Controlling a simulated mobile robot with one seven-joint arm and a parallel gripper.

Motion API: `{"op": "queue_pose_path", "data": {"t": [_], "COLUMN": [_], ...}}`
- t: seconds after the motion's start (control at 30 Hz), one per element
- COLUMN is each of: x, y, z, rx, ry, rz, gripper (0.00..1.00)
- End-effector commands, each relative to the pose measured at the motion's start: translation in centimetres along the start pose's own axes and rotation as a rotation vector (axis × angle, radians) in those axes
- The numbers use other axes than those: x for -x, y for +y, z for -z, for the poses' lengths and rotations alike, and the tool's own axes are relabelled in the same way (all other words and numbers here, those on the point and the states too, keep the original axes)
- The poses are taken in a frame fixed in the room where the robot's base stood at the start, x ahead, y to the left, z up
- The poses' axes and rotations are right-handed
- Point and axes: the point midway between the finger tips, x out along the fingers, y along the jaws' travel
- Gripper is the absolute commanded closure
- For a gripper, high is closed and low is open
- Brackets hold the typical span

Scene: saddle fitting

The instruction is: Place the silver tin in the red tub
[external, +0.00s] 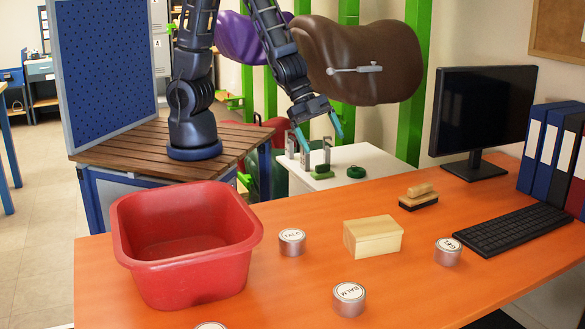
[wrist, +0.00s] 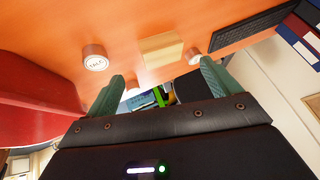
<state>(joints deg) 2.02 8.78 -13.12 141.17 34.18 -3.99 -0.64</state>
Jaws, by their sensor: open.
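Several silver tins with white lettered lids stand upright on the orange table: one reading TALC (external: 291,242), one BALM (external: 349,299), one GEL (external: 448,251), and one cut off at the bottom edge (external: 210,325). I cannot tell which one the task means. The TALC tin also shows in the wrist view (wrist: 95,58). The red tub (external: 186,282) stands at the table's left, looks empty, and fills the left of the wrist view (wrist: 40,85). My gripper (external: 319,133) is open and empty, high behind the table, apart from the tins and tub.
A pale wooden box (external: 373,237) sits between the tins. A brush (external: 419,197), monitor (external: 486,110), keyboard (external: 515,228) and blue binders (external: 550,155) are to the right. A white stand (external: 360,160) with small green items is below my gripper. The table's front middle has free room.

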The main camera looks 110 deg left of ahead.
Motion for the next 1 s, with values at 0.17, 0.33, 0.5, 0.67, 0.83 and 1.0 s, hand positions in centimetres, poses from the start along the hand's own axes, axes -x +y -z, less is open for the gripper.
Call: {"op": "queue_pose_path", "data": {"t": [0.17,0.33,0.5,0.67,0.83,1.0], "x": [-4.6,-8.1,-10.8,-12.2,-12.8,-14.2], "y": [3.6,7.5,11.6,14.4,15.7,16.5], "z": [0.6,0.9,1.1,1.1,1.2,1.5], "rx": [-0.066,-0.116,-0.147,-0.157,-0.162,-0.163], "ry": [0.064,0.138,0.213,0.266,0.291,0.291], "rz": [-0.108,-0.219,-0.333,-0.409,-0.442,-0.446], "gripper": [0.11,0.11,0.11,0.11,0.11,0.11]}}
